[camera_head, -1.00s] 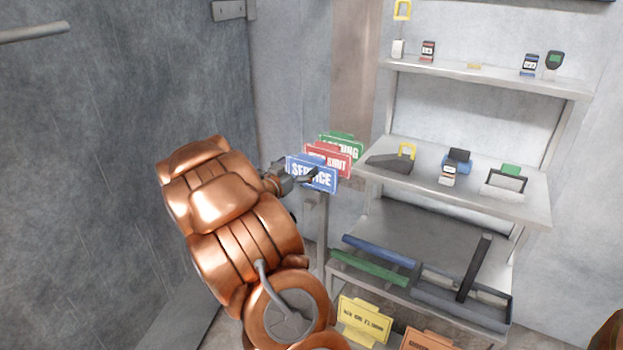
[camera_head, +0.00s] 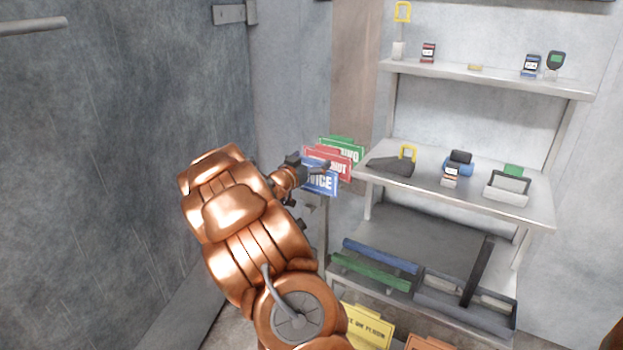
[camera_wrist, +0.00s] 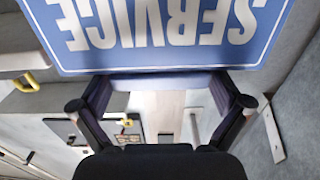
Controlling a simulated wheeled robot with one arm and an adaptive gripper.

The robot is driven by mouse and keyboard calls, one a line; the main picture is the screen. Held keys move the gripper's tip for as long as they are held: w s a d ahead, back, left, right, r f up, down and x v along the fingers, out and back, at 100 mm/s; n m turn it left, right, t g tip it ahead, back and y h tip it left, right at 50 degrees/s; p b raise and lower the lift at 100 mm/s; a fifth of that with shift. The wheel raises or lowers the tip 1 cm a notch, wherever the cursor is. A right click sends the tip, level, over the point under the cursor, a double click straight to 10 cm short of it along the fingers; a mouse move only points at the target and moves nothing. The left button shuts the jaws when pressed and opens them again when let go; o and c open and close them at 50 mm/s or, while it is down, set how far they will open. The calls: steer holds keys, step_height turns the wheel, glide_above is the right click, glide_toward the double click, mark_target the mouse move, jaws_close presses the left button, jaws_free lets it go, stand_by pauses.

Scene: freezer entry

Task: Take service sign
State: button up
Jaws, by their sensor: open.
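The blue service sign (camera_head: 322,184) stands at the front of a row of signs at the left side of the shelf unit; my gripper covers its left part. In the wrist view the sign (camera_wrist: 165,28) is large and upside down, lettered SERVICE in white. My gripper (camera_wrist: 163,92) is open, its fingers spread on both sides of a pale blue strip along the sign's edge. I cannot tell if the fingertips touch it. In the head view my gripper (camera_head: 318,168) is at the sign's upper left part.
A red sign (camera_head: 338,165) and a green sign (camera_head: 350,150) stand close behind the service sign. The middle shelf (camera_head: 440,190) with a black tool is just to the right. A yellow sign (camera_head: 366,326) is lower down. A grey wall (camera_head: 110,150) is at left.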

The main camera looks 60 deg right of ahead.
steer(key=c, duration=1.1)
